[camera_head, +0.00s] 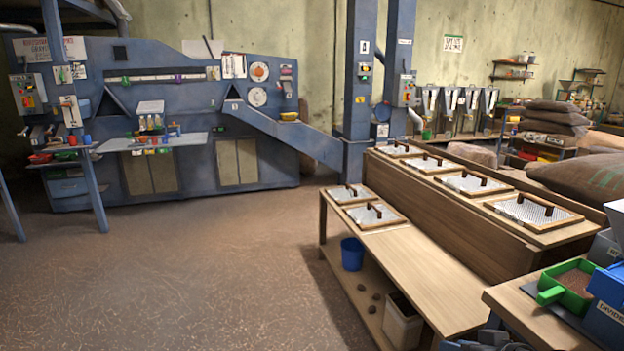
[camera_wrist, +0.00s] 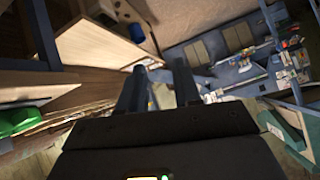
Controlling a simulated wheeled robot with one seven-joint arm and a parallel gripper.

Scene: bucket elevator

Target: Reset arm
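In the wrist view, the dark body of my gripper (camera_wrist: 160,67) fills the lower middle. Two dark fingers stand out from it with a clear gap between them. Nothing shows between the fingers except the distant background, so my gripper looks open and empty. It touches nothing that I can see. The head view does not show my gripper, and most of my arm is out of sight.
A wooden bench (camera_head: 420,275) with framed mesh trays (camera_head: 533,211) stands at the right. A blue bucket (camera_head: 352,254) sits on its lower shelf. A green scoop-like tray (camera_head: 567,287) rests at the near right. The blue machine (camera_head: 240,110) stands behind. Floor is clear at left.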

